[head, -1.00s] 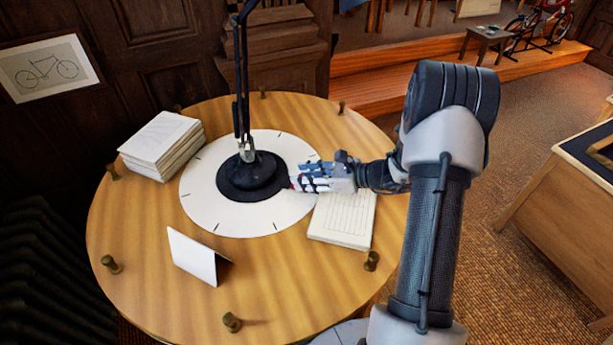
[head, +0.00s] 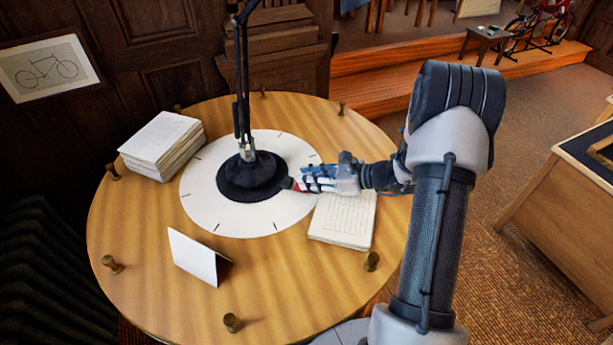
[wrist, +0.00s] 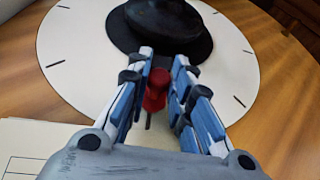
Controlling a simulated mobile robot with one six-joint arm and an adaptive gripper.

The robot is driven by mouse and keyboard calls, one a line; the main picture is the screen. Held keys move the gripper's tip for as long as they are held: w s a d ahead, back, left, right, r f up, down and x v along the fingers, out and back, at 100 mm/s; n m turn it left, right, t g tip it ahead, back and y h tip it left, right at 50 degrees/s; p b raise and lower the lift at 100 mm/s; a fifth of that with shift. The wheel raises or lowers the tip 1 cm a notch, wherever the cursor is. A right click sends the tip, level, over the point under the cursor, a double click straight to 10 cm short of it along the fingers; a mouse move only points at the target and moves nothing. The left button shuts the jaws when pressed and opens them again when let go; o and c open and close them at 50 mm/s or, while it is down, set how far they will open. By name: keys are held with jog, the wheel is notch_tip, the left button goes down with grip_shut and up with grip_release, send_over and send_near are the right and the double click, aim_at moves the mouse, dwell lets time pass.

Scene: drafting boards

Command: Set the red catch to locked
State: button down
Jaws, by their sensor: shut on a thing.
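The red catch (wrist: 155,92) shows in the wrist view as a small red knob between the two fingers of my gripper (wrist: 159,68). My gripper is shut on it. A thin dark slot or line shows just below the knob. In the head view, only a bit of red (head: 297,187) shows at the fingertips of my gripper (head: 301,183), at the right edge of the black lamp base (head: 255,180). The fingers hide most of the catch, and I cannot read any lock marking.
The lamp stands on a white dial with tick marks (head: 220,215) on a round wooden table (head: 140,240). A paper pad (head: 343,220) lies under my wrist. A folded white card (head: 193,256), a paper stack (head: 160,140) and several brass knobs (head: 232,322) are around.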

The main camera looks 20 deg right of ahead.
jog(key=shift+s+d, duration=0.9)
jog(key=shift+w, duration=0.1)
jog(key=c, duration=1.7)
grip_release()
jog(key=shift+o, duration=1.3)
jog(key=v, duration=1.2)
